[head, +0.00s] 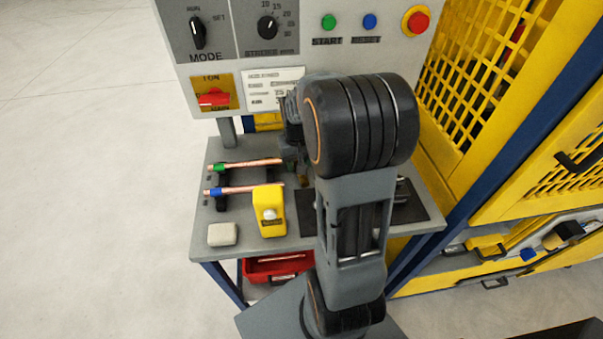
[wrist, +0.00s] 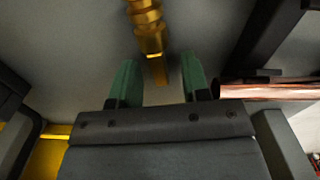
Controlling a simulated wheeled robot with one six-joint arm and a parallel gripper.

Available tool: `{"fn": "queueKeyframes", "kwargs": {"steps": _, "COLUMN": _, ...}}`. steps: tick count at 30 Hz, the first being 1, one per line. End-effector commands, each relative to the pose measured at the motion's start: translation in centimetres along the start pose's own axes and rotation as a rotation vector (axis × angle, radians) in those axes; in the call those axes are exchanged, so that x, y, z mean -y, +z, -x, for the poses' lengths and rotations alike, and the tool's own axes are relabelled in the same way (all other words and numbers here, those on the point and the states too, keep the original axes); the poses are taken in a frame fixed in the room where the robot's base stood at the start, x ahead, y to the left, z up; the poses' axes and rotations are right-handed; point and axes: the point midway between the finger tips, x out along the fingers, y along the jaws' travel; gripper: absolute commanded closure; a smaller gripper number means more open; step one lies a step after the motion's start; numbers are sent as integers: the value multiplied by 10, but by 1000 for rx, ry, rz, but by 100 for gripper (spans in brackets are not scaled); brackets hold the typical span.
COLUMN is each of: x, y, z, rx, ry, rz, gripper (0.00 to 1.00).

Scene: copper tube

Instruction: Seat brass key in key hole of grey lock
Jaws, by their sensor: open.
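In the wrist view, a stepped brass piece (wrist: 147,28), which looks like the brass key, ends in a narrow flat tip that reaches toward the gap between my fingers. My gripper (wrist: 158,68) is open, with one green finger on each side of that gap, and I see no contact with the brass. In the head view, my dark arm hides most of my gripper and what lies beyond it.
Two copper tubes (head: 245,166) lie on dark supports at left; one copper tube (wrist: 265,91) is close to the right finger in the wrist view. A yellow box (head: 268,222) and pale block (head: 222,234) stand in front. The control panel (head: 250,60) rises behind. Yellow guarding (head: 480,90) is at right.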

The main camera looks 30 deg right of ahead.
Motion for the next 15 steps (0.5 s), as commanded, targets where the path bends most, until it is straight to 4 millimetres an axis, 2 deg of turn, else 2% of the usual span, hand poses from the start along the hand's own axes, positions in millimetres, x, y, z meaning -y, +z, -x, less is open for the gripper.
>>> {"fn": "queueKeyframes", "kwargs": {"steps": 4, "x": 0, "y": 0, "z": 0, "rx": 0, "ry": 0, "rz": 0, "gripper": 57}}
{"fn": "queueKeyframes", "kwargs": {"steps": 15, "x": 0, "y": 0, "z": 0, "rx": 0, "ry": 0, "rz": 0, "gripper": 93}}
